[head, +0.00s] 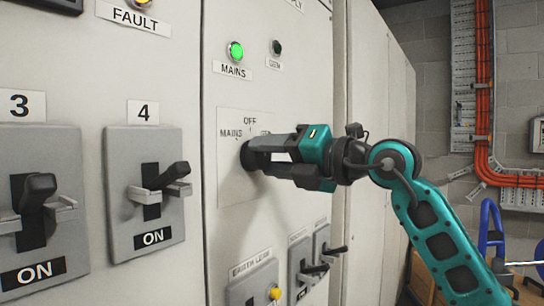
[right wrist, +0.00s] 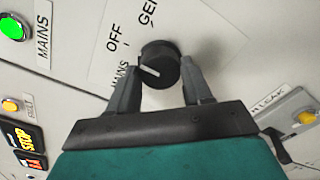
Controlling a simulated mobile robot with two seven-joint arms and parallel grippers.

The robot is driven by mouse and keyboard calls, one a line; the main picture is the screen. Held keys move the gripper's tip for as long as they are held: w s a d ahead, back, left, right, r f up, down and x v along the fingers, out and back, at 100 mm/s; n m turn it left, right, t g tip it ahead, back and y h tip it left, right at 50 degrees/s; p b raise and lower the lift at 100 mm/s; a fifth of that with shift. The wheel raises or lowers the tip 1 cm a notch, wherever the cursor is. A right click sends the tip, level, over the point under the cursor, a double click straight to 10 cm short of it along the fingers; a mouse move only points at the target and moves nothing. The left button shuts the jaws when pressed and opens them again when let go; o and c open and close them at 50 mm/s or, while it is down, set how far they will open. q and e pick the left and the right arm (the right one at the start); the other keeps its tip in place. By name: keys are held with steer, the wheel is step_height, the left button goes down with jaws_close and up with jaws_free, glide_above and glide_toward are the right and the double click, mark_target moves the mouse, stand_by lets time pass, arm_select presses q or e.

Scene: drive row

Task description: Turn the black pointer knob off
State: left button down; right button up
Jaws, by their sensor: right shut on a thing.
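The black pointer knob (head: 247,156) sits on a white label plate on the grey cabinet front. Its plate reads OFF above and MAINS at left in the head view. In the right wrist view the round knob (right wrist: 160,58) shows a white pointer line on its lower left part, roughly towards the MAINS word; GEN is partly cut off. My right gripper (head: 262,160) reaches in from the right and is shut on the knob, one finger on each side in the right wrist view (right wrist: 159,72). My left gripper is not in view.
A lit green MAINS lamp (head: 235,51) and a dark lamp (head: 277,47) are above the knob. Switch handles 3 (head: 38,190) and 4 (head: 170,178) stick out at left, both marked ON. Small levers (head: 312,268) and a yellow button (head: 275,293) are below.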

steer(key=o, duration=1)
steer(key=shift+o, duration=0.2)
steer(key=b+v, duration=0.2)
steer(key=v, duration=1.1)
